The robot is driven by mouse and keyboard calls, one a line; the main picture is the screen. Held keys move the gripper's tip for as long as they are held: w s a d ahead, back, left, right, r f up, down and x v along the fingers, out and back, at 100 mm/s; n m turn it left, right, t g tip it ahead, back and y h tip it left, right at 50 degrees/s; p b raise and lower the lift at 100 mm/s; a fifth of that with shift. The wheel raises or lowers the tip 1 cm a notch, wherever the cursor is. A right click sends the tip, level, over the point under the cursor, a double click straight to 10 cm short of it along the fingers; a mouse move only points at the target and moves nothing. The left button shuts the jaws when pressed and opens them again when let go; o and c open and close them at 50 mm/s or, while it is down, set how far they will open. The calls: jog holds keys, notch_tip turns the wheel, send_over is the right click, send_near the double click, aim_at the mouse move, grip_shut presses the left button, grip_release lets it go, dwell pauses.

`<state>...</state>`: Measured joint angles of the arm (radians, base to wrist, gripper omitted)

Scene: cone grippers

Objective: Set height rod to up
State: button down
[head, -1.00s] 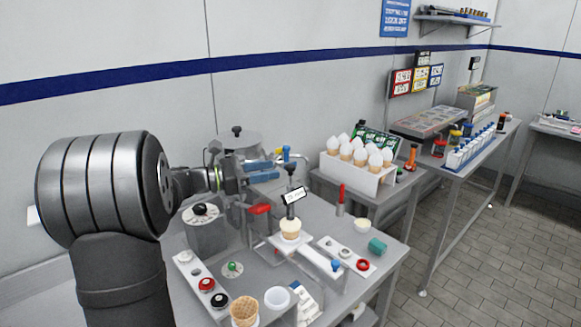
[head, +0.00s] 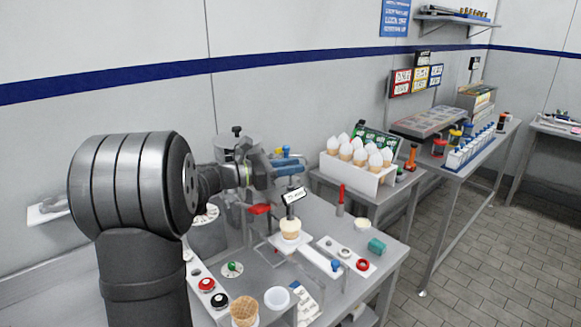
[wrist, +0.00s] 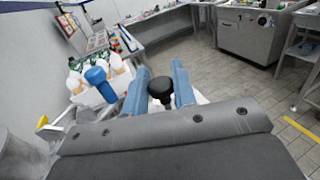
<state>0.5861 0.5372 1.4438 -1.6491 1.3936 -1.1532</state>
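The height rod's black knob (wrist: 161,88) shows between the two blue fingers of my gripper (wrist: 160,84) in the wrist view. The fingers are apart, one on each side of the knob; I cannot tell whether they touch it. In the head view my gripper (head: 291,166) is over the rod's upper end and hides the knob. Below it are a small white display (head: 293,196) and a filled cone (head: 290,229) on a white platform (head: 291,243).
A blue-handled lever (wrist: 97,78) stands just left of my fingers in the wrist view. A red handle (head: 259,209) and a red upright stick (head: 340,197) are nearby. A white rack of cones (head: 350,175) stands behind to the right.

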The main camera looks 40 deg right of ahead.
jog(key=shift+r, duration=2.45)
jog(key=c, duration=1.3)
grip_release()
jog(key=v, duration=1.7)
jog(key=shift+w+a+f, duration=0.1)
jog(key=shift+w+a, duration=0.05)
jog(key=shift+a, duration=0.1)
jog(key=shift+d, duration=0.15)
jog(key=x, duration=1.7)
jog(key=shift+d, duration=0.15)
jog(key=shift+f, duration=0.1)
